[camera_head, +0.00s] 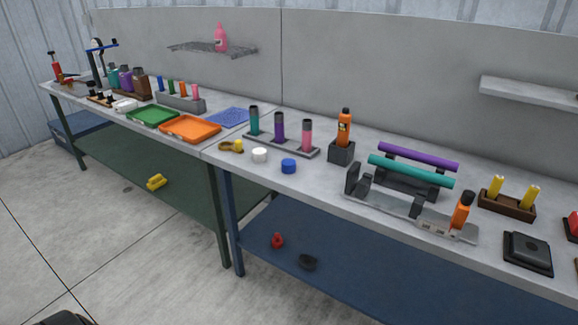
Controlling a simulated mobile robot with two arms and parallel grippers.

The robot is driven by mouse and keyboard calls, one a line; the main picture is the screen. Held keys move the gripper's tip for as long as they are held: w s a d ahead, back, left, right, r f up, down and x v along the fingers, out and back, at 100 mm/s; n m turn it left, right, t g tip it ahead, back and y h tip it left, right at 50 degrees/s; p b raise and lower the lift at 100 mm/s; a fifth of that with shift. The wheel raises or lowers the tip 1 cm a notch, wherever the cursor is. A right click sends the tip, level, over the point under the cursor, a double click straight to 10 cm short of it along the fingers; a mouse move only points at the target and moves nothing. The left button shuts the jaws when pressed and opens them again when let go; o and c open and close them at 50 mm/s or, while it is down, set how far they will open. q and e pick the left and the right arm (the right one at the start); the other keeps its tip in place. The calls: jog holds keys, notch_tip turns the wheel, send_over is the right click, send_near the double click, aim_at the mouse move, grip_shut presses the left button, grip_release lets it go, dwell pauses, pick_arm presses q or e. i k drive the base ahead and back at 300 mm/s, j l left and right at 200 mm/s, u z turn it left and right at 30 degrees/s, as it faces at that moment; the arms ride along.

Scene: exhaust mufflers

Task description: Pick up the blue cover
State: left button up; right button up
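The blue cover (288,166) is a small round cap lying on the grey bench top near its front edge. A similar white cap (259,155) lies just to its left, apart from it. Neither of my grippers shows in the head view, so nothing is seen touching the blue cover.
A yellow tape-like item (232,146) lies left of the caps. A rack with teal, purple and pink cylinders (279,128) stands behind. A grey fixture (400,207) with an orange-handled clamp stands to the right. Orange (190,128) and green trays lie further left.

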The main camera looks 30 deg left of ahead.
aim_at(288, 165)
jog(key=u, duration=1.3)
jog(key=i+j, duration=0.15)
jog(key=i, duration=0.25)
jog(key=i+j+z, duration=0.15)
jog(key=i, duration=0.25)
